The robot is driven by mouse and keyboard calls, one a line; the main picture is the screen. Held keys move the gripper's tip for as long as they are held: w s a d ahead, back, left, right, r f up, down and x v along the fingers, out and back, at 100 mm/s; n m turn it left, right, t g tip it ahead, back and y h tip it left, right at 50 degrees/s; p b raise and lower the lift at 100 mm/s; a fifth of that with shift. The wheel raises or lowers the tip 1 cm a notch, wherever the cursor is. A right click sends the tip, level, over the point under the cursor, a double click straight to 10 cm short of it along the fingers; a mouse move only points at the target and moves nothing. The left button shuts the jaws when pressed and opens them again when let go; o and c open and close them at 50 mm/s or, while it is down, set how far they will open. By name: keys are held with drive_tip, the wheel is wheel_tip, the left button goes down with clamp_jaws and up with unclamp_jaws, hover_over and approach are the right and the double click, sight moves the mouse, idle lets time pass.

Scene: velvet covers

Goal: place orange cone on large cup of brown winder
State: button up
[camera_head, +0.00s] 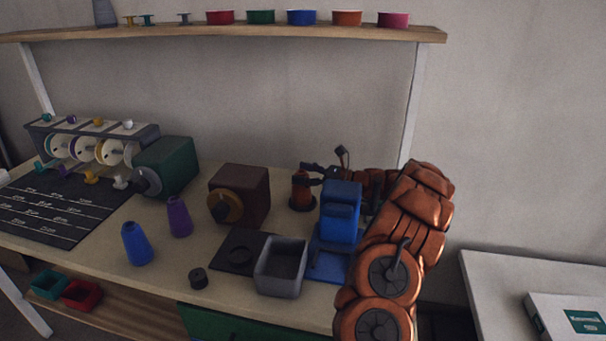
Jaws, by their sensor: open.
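The orange cone (301,191) stands upright on the table, left of and behind a blue machine. My gripper (309,174) is open at the cone's upper part, with its dark fingers by the top. I cannot tell whether the fingers touch the cone. The brown winder (246,189) is a dark brown box to the left of the cone. Its large ochre cup (225,208) faces the front left and has a dark centre. No cone sits on that cup.
My copper arm comes in from the right, close to the blue machine (341,212). A grey bin (281,266) stands in front. A blue cone (136,243) and a purple cone (179,216) stand left of the winder. A green winder (171,167) is further left.

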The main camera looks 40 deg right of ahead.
drive_tip(key=shift+r, duration=0.15)
drive_tip(key=shift+s+d, duration=0.2)
drive_tip(key=v, duration=1.1)
drive_tip(key=shift+s+d+b, duration=0.15)
drive_tip(key=shift+d+b, duration=0.05)
drive_tip(key=shift+b, duration=0.25)
drive_tip(key=shift+r, duration=0.1)
